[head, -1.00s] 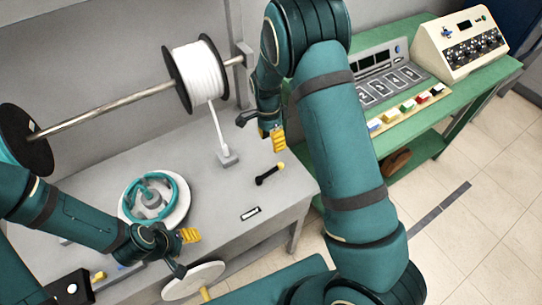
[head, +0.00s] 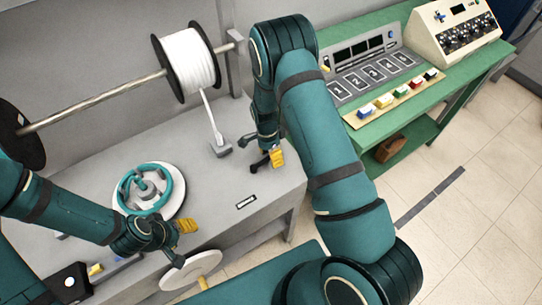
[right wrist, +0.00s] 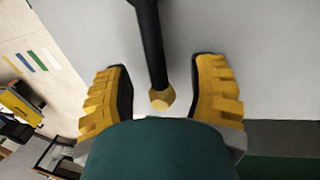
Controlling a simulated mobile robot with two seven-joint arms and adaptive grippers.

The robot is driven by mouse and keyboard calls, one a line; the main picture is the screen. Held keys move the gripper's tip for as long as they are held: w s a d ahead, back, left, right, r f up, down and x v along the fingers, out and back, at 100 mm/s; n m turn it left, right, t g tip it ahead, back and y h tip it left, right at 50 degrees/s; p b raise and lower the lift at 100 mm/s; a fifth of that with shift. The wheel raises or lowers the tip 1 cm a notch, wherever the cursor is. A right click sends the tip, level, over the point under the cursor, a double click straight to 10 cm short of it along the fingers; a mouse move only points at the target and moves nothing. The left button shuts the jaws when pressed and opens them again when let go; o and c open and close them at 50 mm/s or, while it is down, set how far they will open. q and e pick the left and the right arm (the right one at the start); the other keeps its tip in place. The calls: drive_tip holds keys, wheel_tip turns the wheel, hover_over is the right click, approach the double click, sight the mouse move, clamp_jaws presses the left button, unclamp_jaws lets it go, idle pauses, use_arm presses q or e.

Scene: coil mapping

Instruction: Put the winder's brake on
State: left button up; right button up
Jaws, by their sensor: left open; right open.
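The brake lever, black with a yellow knob, shows in the right wrist view (right wrist: 157,45); in the head view its black end (head: 258,165) shows beside my right gripper. My right gripper (head: 263,157) is open around the lever's knob end. In the right wrist view the knob (right wrist: 162,99) is between the two yellow finger pads, with gaps on both sides. The winder (head: 150,188), with a teal ring on a white disc, stands on the grey bench to the left. My left gripper (head: 180,243) is open and empty near the bench's front edge.
A grey guide post (head: 218,146) stands left of my right gripper. A white disc (head: 192,270) is at the bench's front. A green table (head: 400,118) with instruments is at right.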

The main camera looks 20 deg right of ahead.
drive_tip(key=shift+f, duration=0.1)
clamp_jaws()
idle(0.4)
